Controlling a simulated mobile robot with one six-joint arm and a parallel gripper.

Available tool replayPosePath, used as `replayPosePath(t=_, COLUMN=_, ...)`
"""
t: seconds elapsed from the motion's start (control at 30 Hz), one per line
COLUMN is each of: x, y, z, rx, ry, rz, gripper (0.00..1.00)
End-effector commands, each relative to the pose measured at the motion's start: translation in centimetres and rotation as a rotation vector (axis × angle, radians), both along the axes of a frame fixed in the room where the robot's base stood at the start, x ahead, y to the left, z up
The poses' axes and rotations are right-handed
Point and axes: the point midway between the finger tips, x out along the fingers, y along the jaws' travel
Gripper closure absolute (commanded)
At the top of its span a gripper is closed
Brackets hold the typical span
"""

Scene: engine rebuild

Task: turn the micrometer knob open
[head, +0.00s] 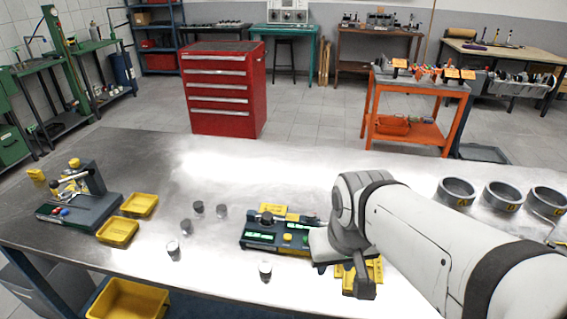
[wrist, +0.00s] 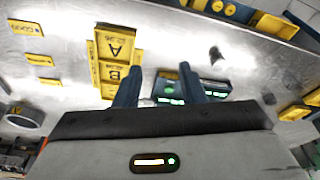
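A dark bench device (head: 75,211) with an upright post stands at the left of the table. It carries a yellow knob (head: 74,163) and small red and blue parts; it may be the micrometer, but I cannot tell for sure. A dark unit with green displays (head: 262,236) sits mid-table, partly hidden by my arm; it also shows in the wrist view (wrist: 213,88). My gripper (head: 350,278) hangs low beside this unit, over yellow plates. In the wrist view my gripper (wrist: 160,72) has its two fingers apart, with nothing held between them.
Yellow plates marked A and B (wrist: 113,47) lie near my fingers. Yellow trays (head: 118,232), several small dark cylinders (head: 265,271) and several grey rings (head: 456,192) stand on the metal table (head: 200,165). A red cabinet (head: 222,90) and orange cart (head: 410,140) stand beyond it.

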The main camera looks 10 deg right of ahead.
Motion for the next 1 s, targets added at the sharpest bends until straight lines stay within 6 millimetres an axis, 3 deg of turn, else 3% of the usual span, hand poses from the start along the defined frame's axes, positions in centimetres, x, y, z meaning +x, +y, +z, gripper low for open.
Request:
replayPosePath(t=0.3, x=0.0, y=0.0, z=0.0, rx=0.0, ry=0.0, rz=0.0, gripper=0.64)
replayPosePath(t=0.43, x=0.4, y=0.0, z=0.2, rx=-0.006, ry=0.004, rz=0.024, gripper=0.53)
replayPosePath(t=0.5, x=1.3, y=-0.4, z=0.5, rx=-0.019, ry=0.016, rz=0.076, gripper=0.52)
replayPosePath(t=0.57, x=2.6, y=-0.6, z=1.0, rx=-0.036, ry=0.033, rz=0.155, gripper=0.52)
replayPosePath(t=0.77, x=9.7, y=-0.6, z=2.2, rx=-0.109, ry=0.111, rz=0.593, gripper=0.52)
replayPosePath(t=1.0, x=17.7, y=-0.6, z=1.4, rx=-0.155, ry=0.181, rz=1.119, gripper=0.52)
